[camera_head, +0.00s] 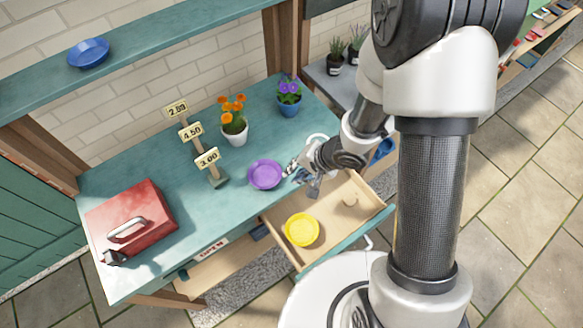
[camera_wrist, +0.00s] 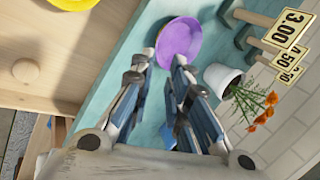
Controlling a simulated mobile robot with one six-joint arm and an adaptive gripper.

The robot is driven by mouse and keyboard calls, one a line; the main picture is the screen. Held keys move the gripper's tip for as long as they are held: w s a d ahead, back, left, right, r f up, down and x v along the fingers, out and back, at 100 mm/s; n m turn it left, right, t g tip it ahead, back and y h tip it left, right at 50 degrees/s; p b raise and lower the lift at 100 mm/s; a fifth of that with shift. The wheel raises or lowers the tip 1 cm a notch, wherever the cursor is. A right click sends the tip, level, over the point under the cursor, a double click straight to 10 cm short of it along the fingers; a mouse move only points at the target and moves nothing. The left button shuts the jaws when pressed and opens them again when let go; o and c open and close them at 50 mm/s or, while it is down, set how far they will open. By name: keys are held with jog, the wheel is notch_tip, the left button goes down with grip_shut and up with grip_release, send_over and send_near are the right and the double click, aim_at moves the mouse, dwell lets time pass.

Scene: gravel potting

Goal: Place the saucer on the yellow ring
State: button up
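A purple saucer (camera_head: 265,174) lies on the green tabletop, left of my gripper (camera_head: 293,171) in the head view. In the wrist view the purple saucer (camera_wrist: 180,41) is just beyond the fingertips of my gripper (camera_wrist: 163,58). The fingers are apart with a visible gap, and I cannot tell whether they touch its rim. A yellow round dish (camera_head: 302,230) sits in the open drawer; its edge also shows in the wrist view (camera_wrist: 70,4). A blue saucer (camera_head: 88,53) is on the upper shelf. I cannot make out a separate yellow ring.
The open wooden drawer (camera_head: 328,211) with a round knob lies below my gripper. A white pot with orange flowers (camera_head: 234,122), a blue pot with purple flowers (camera_head: 289,98) and a price-sign stand (camera_head: 215,178) are nearby. A red toolbox (camera_head: 132,215) is at left.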

jog(key=w+d+r+n+t+h, duration=0.1)
jog(key=d+r+t+h, duration=0.15)
jog(key=d+r, duration=0.6)
jog(key=w+d+r+n+t+h, duration=0.15)
jog(key=d+r+h, duration=0.35)
jog(key=r, duration=0.6)
jog(key=s+r+n+g+y, duration=0.1)
jog(key=s+r, duration=0.4)
jog(key=s, duration=0.4)
jog(key=s+r+n+g+y, duration=0.1)
jog(key=s+r+n, duration=0.1)
jog(key=s+r, duration=0.3)
jog(key=s, duration=0.4)
jog(key=shift+s+d+r, duration=0.15)
jog(key=shift+s+d, duration=0.1)
jog(key=shift+s, duration=0.05)
